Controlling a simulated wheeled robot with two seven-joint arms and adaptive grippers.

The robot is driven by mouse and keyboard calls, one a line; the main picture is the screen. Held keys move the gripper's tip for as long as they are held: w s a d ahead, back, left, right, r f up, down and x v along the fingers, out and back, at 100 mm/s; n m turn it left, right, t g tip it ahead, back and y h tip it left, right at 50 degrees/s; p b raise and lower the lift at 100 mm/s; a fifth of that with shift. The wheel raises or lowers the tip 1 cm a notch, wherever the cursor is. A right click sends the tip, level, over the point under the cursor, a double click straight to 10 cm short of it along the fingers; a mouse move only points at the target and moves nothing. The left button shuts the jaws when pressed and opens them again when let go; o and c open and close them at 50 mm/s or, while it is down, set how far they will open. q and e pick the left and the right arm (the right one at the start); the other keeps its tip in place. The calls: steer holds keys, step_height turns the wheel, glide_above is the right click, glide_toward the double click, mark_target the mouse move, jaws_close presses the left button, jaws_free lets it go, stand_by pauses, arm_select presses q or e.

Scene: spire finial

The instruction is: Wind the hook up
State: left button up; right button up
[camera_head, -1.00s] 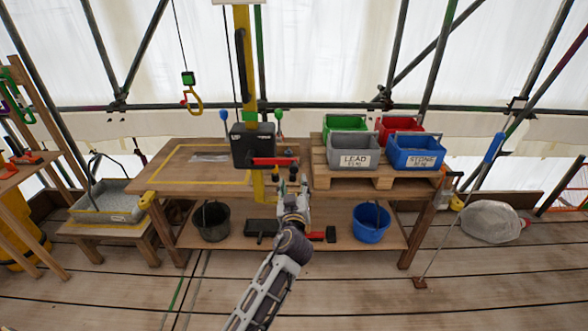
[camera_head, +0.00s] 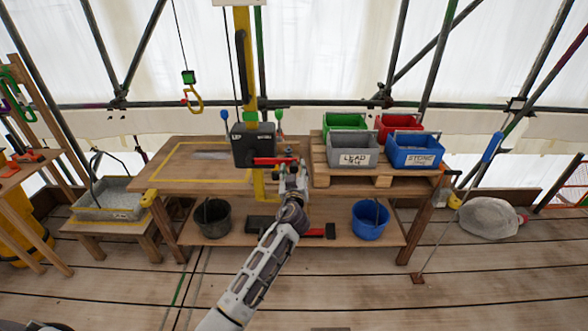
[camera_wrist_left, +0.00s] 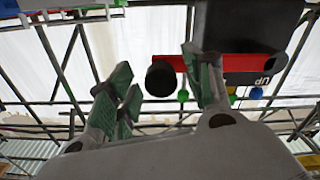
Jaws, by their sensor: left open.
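The yellow hook (camera_head: 194,99) hangs from a cable under a green block (camera_head: 188,77), in the air left of the yellow post (camera_head: 248,60). A black winch box (camera_head: 252,146) is on the post. Its red crank arm (camera_head: 272,161) points right. In the left wrist view the crank's red arm (camera_wrist_left: 177,62) ends in a round black knob (camera_wrist_left: 160,78). My left gripper (camera_head: 291,168) is open at the crank's right end. In the wrist view its green-padded fingers (camera_wrist_left: 157,92) appear either side of the knob; I cannot tell how deep it sits between them. My right gripper is not in view.
Right of the post, a pallet (camera_head: 350,180) holds grey LEAD (camera_head: 353,151), blue STONE (camera_head: 415,151), green and red bins. The bench top (camera_head: 170,178) left of the post is mostly clear. A black bucket (camera_head: 214,219) and blue bucket (camera_head: 370,219) stand on the lower shelf.

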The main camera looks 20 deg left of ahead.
arm_select(q)
steer(key=shift+w+a, duration=0.1)
steer(key=shift+w, duration=0.3)
jaws_close()
